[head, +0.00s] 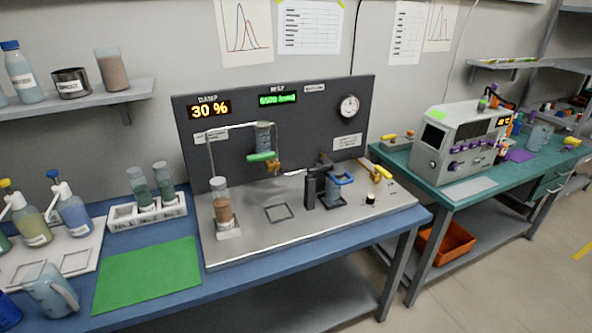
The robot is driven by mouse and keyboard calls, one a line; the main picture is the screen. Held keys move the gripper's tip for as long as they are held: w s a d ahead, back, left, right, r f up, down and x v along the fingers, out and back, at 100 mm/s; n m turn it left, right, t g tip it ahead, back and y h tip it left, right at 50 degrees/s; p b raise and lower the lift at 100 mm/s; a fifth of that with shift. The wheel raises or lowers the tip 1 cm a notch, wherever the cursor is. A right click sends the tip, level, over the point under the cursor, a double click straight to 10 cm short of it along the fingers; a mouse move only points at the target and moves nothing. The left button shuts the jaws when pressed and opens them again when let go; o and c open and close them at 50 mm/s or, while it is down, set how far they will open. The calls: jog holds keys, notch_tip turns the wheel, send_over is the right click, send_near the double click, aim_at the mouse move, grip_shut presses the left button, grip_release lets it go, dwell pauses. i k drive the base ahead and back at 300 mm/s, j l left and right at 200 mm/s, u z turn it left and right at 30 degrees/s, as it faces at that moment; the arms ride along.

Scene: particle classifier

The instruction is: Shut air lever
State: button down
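The particle classifier (180,110) stands on the blue bench, with a dark back panel and a pale metal base. A yellow-handled lever (384,172) sits at the right end of its base, angled down to the right. A green handle (261,156) sticks out left below the upper glass column. No readable label shows which handle is the air lever, and I cannot tell open from shut. My gripper is not in view.
A clear vessel (221,205) of brown particles stands at the base's left. The damper display (209,109) reads 30 %. A black knob (370,199) sits in front of the yellow lever. A green bench (480,187) with a grey instrument (460,140) stands right, across a gap.

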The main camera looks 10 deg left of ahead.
aim_at(379, 169)
jog(key=i+l, duration=0.25)
jog(key=i, duration=0.2)
jog(key=i+l, duration=0.2)
jog(key=i, duration=0.25)
